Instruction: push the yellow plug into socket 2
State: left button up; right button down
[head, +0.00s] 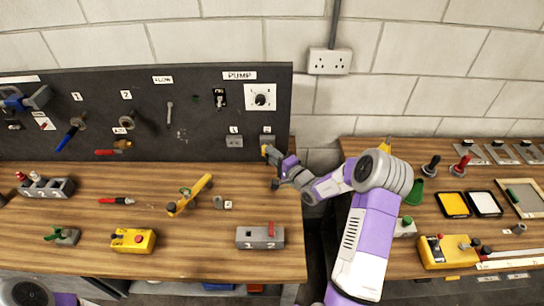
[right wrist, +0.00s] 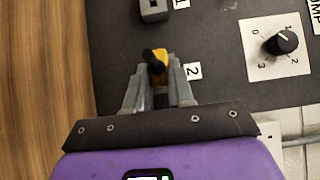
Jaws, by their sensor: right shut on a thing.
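My right gripper (head: 270,154) is at the lower right of the black board, in front of socket 2 (head: 267,138). It is shut on the yellow plug (right wrist: 161,58), which shows between the fingertips in the right wrist view, with a black end on it. The label 2 is beside the plug there. The plug and fingers cover socket 2 in that view, so I cannot tell whether the plug is in the socket or just in front of it. Socket 1 (head: 234,141) is a grey block to the left and looks empty. My left gripper is not in view.
The pump dial (head: 260,97) and a switch (head: 220,99) are on the board above the sockets. A grey switch box (head: 260,238), a yellow-handled tool (head: 190,194) and a yellow button box (head: 133,241) are on the bench. A gap separates the two benches.

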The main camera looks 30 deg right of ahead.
jog(key=shift+w+d+b, duration=0.55)
jog(key=shift+w, duration=0.25)
dwell(0.8)
jog(key=c, duration=0.6)
grip_release()
jog(key=shift+w, duration=0.1)
jog(key=shift+s+d+b, duration=0.15)
jog(key=shift+s+d, duration=0.05)
jog(key=shift+s, duration=0.95)
jog(key=shift+s+d+b, duration=0.15)
jog(key=shift+s, duration=1.05)
jog(key=shift+s+d+b, duration=0.15)
jog(key=shift+s+d, duration=0.05)
jog(key=shift+s, duration=0.95)
